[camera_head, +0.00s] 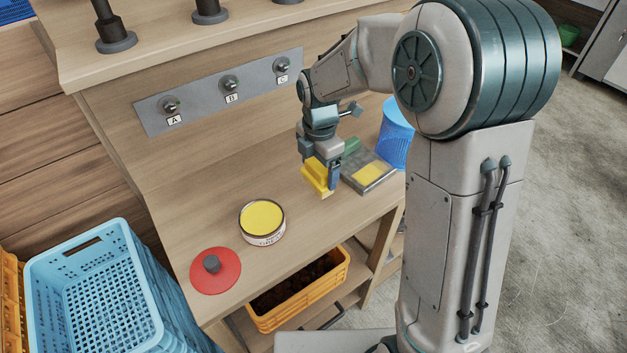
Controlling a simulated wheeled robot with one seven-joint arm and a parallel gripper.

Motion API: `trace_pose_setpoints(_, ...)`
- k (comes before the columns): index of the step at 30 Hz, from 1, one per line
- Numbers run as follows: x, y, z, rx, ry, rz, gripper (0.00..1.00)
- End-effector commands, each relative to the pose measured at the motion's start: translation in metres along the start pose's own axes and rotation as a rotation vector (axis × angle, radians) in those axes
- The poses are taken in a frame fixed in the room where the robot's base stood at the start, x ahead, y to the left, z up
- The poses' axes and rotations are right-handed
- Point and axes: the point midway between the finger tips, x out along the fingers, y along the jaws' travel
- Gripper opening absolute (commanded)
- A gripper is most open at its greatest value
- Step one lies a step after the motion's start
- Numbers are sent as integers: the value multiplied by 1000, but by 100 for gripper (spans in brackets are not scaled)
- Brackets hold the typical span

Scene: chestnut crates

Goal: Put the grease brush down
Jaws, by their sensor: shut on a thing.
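My gripper (327,178) is over the right part of the wooden bench and is shut on a yellow piece, which I take to be the grease brush (315,177). The fingers and wrist hide part of it, and its bristles cannot be made out. Whether the brush touches the bench or the tray cannot be told. An open round tin of yellow grease (262,218) stands to the left and nearer.
A red disc with a dark knob (225,280) lies near the bench's front left. A blue basket (397,135) stands behind the tray. An orange crate (305,306) sits below. Light-blue crates (95,290) stand left. A panel with knobs (205,97) lines the bench's back.

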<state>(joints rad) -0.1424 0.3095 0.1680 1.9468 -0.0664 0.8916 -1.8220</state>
Motion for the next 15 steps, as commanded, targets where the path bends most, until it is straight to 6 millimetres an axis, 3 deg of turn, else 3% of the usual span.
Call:
trace_pose_setpoints(4,8,2,-13,0,0,0,56)
trace_pose_setpoints(15,48,3,-14,1,0,0,56)
